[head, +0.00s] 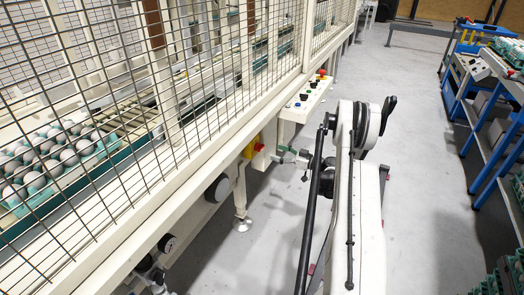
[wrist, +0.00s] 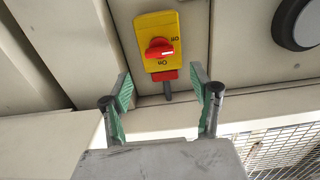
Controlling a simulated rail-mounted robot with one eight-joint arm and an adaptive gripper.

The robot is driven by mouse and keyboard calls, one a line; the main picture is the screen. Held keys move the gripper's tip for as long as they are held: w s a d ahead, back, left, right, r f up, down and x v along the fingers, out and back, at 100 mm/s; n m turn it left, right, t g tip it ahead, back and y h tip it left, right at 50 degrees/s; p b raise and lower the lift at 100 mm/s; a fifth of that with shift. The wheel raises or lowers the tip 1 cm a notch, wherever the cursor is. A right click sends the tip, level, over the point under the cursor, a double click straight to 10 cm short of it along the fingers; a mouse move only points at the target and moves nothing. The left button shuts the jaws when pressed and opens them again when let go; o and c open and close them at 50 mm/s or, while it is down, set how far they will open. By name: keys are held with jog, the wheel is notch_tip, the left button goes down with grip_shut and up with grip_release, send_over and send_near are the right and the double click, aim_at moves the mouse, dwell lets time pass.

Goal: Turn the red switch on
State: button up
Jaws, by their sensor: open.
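The red switch (wrist: 159,48) is a rotary knob on a yellow plate (wrist: 151,23), with upside-down "Off" and "On" labels above and below it in the wrist view. A white mark on the knob lies about level. In the head view the switch (head: 259,147) sits on the side of the white machine frame. My gripper (wrist: 163,84) is open and empty, its green-padded fingers spread to either side below the plate in the wrist view. In the head view my gripper (head: 290,154) is just right of the switch, apart from it.
A red block with a dark stem (wrist: 168,88) sits below the knob, between the fingers in the picture. A button panel (head: 303,102) juts from the machine above my gripper. Wire mesh fences egg trays (head: 112,149) at left.

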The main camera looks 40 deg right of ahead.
aim_at(263, 147)
jog(key=b+x, duration=0.2)
jog(key=x, duration=0.6)
jog(key=shift+w+a, duration=0.1)
jog(key=shift+w, duration=0.05)
jog(key=shift+c, duration=0.2)
jog(key=c, duration=1.1)
